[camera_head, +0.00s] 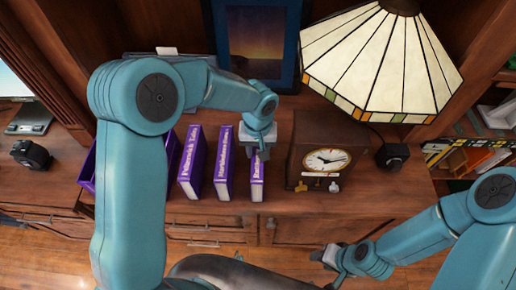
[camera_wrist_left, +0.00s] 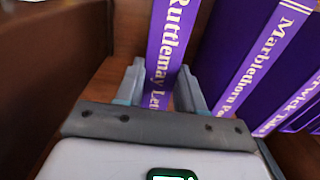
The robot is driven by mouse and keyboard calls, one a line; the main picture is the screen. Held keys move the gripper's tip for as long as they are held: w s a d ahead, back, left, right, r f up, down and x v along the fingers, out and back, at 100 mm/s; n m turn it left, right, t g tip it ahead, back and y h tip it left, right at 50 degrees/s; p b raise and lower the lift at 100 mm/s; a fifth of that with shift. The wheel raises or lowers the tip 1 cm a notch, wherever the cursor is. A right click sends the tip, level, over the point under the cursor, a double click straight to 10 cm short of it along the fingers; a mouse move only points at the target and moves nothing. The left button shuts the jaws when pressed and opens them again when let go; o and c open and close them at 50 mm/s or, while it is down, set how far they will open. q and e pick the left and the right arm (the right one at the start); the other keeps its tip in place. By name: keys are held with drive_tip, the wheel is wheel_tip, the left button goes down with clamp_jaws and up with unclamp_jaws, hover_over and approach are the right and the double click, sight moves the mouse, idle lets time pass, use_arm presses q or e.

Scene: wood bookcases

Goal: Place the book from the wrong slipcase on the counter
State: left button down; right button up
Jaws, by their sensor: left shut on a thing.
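My left gripper (camera_head: 258,152) reaches down to the counter (camera_head: 320,205) and is shut on the purple Ruttlemay book (camera_head: 257,180), just left of the clock. In the left wrist view the Ruttlemay book (camera_wrist_left: 165,50) stands between the two fingers (camera_wrist_left: 162,92), spine toward the camera. The Marblethorn volume (camera_head: 223,165) and the Petherwick volume (camera_head: 190,165) stand to its left, apart from it. A purple open-topped case (camera_head: 88,172) is partly hidden behind my left arm. My right gripper (camera_head: 328,258) hangs low in front of the counter; its jaws are too small to read.
A wooden clock (camera_head: 318,155) stands close to the right of the held book. A stained-glass lamp (camera_head: 385,65) overhangs the right side, with a small black object (camera_head: 392,156) below it. A framed picture (camera_head: 255,45) stands behind. The counter front right of the clock is clear.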

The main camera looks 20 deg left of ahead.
use_arm(q)
drive_tip(key=shift+f, duration=0.15)
drive_tip(key=c, duration=0.7)
unclamp_jaws()
wheel_tip(320, 180, up, 12)
drive_tip(key=shift+r+b, duration=0.2)
drive_tip(key=shift+b, duration=0.15)
drive_tip(key=shift+s, duration=0.1)
